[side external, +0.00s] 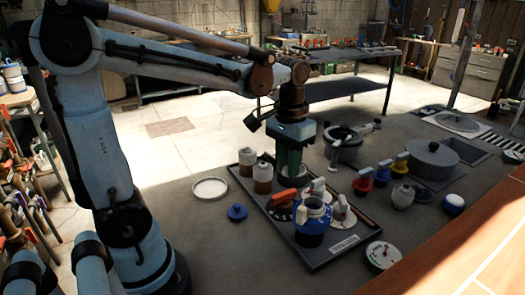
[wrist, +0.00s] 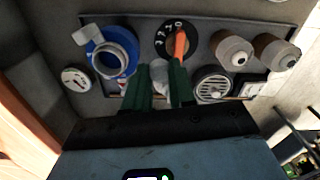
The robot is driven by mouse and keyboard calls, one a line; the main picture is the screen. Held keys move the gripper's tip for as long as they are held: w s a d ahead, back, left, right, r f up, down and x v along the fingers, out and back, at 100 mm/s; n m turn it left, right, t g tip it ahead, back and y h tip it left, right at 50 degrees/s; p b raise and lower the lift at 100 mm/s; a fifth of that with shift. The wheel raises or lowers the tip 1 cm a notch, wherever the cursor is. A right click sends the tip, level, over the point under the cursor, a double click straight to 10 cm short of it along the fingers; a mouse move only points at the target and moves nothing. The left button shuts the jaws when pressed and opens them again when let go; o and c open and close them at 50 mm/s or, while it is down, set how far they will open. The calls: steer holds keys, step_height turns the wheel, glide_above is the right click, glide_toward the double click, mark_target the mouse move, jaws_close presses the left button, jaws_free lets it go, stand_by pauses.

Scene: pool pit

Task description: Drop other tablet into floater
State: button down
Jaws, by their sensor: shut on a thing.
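My gripper (wrist: 159,88) is shut on a pale, whitish piece (wrist: 160,71), which looks like the tablet and shows between the two green fingers. In the side view my gripper (side external: 288,168) points down over the back part of the tray, and the tablet cannot be made out. The floater appears to be the blue and white open-topped vessel (side external: 312,222) at the tray's front; in the wrist view it (wrist: 113,52) lies up and left of my fingertips. Its white mouth faces up, and its inside is too dark to read.
The dark tray (side external: 335,248) also holds two brown-and-white bottles (side external: 263,178), an orange-handled dial (wrist: 178,42) and a round grate (wrist: 212,84). A blue cap (side external: 237,212) and white dish (side external: 210,188) lie left of it. A gauge (side external: 383,254) lies front right.

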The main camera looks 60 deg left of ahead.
steer(key=w+d+f+m, duration=0.1)
steer(key=d+f+m, duration=0.1)
steer(key=d, duration=0.5)
steer(key=shift+w+d, duration=0.25)
steer(key=shift+d, duration=0.1)
steer(key=shift+f, duration=0.4)
stand_by(1.9)
steer(key=c, duration=0.9)
jaws_free()
steer(key=shift+o, duration=0.2)
steer(key=shift+r, duration=0.1)
step_height(320, 180, up, 7)
stand_by(0.5)
